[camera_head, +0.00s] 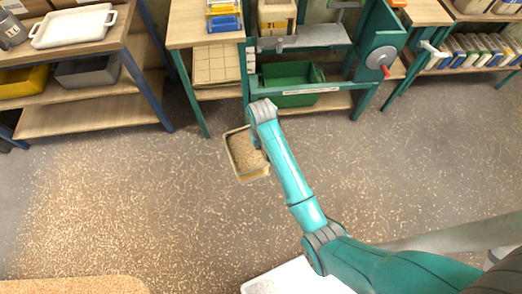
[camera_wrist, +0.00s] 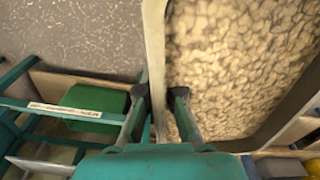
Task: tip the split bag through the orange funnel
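My gripper (camera_wrist: 158,100) is shut on the pale wall of an open tub (camera_wrist: 155,45), one finger on each side of it. The tub (camera_head: 236,165) is cream-yellow, filled with tan flakes or grains (camera_wrist: 235,60), and held out over the floor in front of the teal machine. In the head view my wrist hides part of its right side. I see no split bag that I can make out. A small orange piece (camera_head: 397,3) shows at the top edge; I cannot tell whether it is the funnel.
The teal machine frame (camera_head: 365,38) has a crank wheel (camera_head: 381,58) with a red handle. A green bin (camera_head: 290,78) sits low in it. Wooden benches stand left (camera_head: 85,52) and right of it. The floor (camera_head: 130,195) is strewn with pale flakes but otherwise open.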

